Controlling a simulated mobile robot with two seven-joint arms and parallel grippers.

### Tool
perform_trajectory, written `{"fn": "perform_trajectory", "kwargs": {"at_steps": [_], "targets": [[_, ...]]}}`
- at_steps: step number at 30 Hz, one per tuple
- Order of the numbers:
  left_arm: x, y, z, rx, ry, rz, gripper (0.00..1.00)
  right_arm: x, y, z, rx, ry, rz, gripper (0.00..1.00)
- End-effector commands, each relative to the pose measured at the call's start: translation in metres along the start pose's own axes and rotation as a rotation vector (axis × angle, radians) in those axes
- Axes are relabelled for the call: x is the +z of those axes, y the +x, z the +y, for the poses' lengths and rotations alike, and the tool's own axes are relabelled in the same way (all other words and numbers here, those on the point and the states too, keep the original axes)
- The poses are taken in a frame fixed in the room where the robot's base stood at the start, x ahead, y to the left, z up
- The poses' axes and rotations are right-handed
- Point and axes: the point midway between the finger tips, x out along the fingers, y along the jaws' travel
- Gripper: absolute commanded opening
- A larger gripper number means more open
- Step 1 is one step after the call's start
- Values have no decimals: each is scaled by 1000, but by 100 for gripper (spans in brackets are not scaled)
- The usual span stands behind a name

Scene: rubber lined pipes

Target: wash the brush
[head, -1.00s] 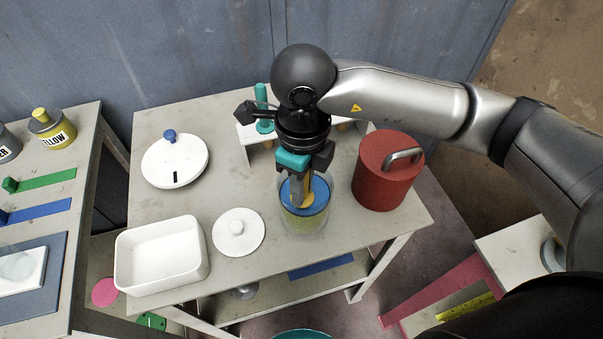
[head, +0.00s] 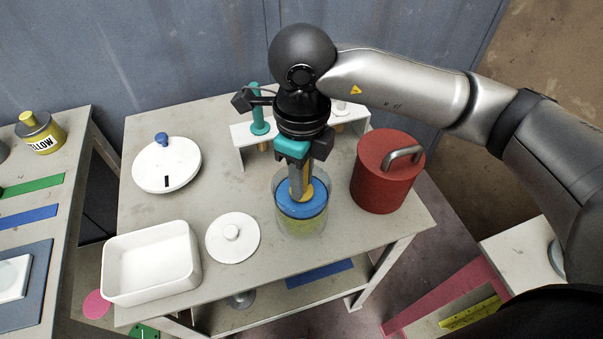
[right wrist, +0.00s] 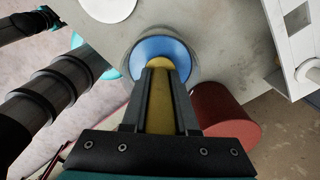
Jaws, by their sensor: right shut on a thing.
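My right gripper (head: 300,190) points down into a clear jar (head: 287,226) on the middle table and is shut on the yellow brush (head: 310,192). The brush also shows between the fingers in the right wrist view (right wrist: 158,95). Its lower end is at or in the blue surface (head: 300,207) inside the jar; the tip is hidden. Yellow-green shows below the blue. At the upper left of the right wrist view, a dark end with teal (right wrist: 45,18) looks like my left gripper; its fingers are unclear.
A red lidded pot (head: 378,180) stands close right of the jar. A white lid (head: 225,245) lies left, beside a white basin (head: 150,295). A white rack (head: 240,135) stands behind; a round white plate-like lid (head: 185,168) lies at back left.

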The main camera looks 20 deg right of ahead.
Motion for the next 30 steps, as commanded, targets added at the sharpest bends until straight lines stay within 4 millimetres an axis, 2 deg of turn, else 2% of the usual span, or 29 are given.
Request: {"fn": "perform_trajectory", "kwargs": {"at_steps": [8, 30], "targets": [[6, -6, 5, 7, 3, -10, 63, 0, -8, 0, -1, 0, -2, 0], [5, -43, 4, 9, 4, -16, 63, 0, -68, 0, 0, 0, -2, 0]]}}
